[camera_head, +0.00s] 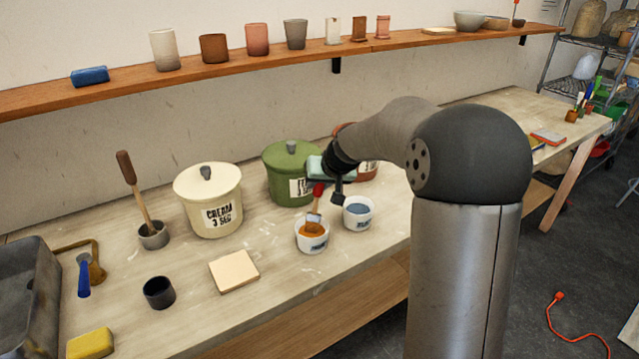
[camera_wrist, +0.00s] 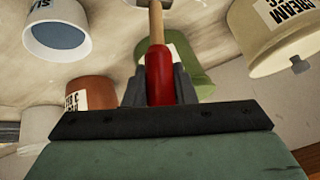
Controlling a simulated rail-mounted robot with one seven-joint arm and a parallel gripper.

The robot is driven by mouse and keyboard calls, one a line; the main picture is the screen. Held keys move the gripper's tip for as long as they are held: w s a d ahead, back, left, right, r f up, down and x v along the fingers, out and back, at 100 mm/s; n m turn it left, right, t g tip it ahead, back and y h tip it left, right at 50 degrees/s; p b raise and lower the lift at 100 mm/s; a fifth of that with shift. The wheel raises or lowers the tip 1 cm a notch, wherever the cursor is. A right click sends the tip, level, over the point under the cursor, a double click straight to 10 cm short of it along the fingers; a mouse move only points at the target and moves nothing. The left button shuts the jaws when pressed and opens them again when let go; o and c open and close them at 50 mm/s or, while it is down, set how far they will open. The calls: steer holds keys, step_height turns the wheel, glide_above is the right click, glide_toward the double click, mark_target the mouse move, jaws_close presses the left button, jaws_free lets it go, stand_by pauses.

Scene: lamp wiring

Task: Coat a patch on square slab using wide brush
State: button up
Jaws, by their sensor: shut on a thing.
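The square slab (camera_head: 234,271) is pale cream and lies flat on the bench in the head view. My gripper (camera_head: 321,188) is shut on the red handle of a brush (camera_head: 314,217), which points down. The brush has a wooden neck and a metal ferrule. Its head is at the mouth of a white cup (camera_head: 312,247) with orange content; how deep it reaches is hard to tell. In the wrist view the red handle (camera_wrist: 159,76) sits between my gripper's fingers (camera_wrist: 160,92), and the bristles are out of frame. The slab is left of the gripper.
A white cup with blue-grey content (camera_head: 357,214) stands right of the orange one. Cream (camera_head: 209,202) and green (camera_head: 288,172) lidded pots stand behind. A dark cup (camera_head: 159,293), yellow sponge (camera_head: 90,344) and grey cup with a wooden-handled tool (camera_head: 153,236) are left.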

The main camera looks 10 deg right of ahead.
steer(key=shift+r+p, duration=1.9)
steer(key=shift+r, duration=1.55)
